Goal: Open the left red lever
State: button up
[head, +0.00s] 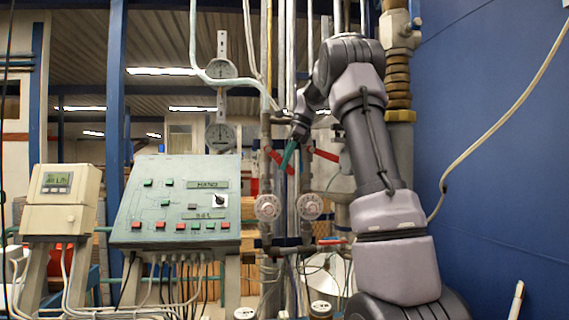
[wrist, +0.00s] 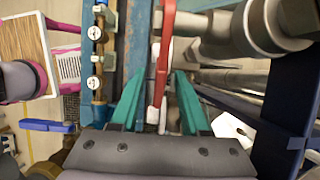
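The left red lever (head: 276,157) sits on a vertical pipe in the middle of the head view, slanting down to the right. My gripper (head: 287,163) is at this lever, with a teal finger partly in front of it. In the wrist view a red lever (wrist: 165,45) runs down from the top edge, and its lower end lies between the two teal fingers of my gripper (wrist: 158,88). The fingers are apart, with a visible gap on each side of the lever. The right red lever (head: 325,155) is a short way to the right, beyond the gripper.
Two round meters (head: 267,207) (head: 309,206) sit on the pipes below the levers. A green control panel (head: 178,205) and a beige display box (head: 60,200) stand to the left. Thick pipework (wrist: 268,25) lies close on the right in the wrist view. A blue wall (head: 490,150) is at right.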

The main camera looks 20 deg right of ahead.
jog(key=shift+r, duration=0.1)
jog(key=w+v, duration=0.1)
jog(key=v, duration=0.9)
jog(key=shift+s+r, duration=0.3)
jog(key=shift+s, duration=0.2)
jog(key=shift+d, duration=0.1)
jog(key=shift+s+r, duration=0.1)
grip_shut()
jog(key=s+d+r+n+t+h, duration=0.2)
jog(key=s+d+r+n+t, duration=0.15)
jog(key=n, duration=1.45)
jog(key=s+a+x, duration=0.1)
jog(key=a+x, duration=0.1)
jog(key=x, duration=1)
jog(key=shift+s, duration=0.25)
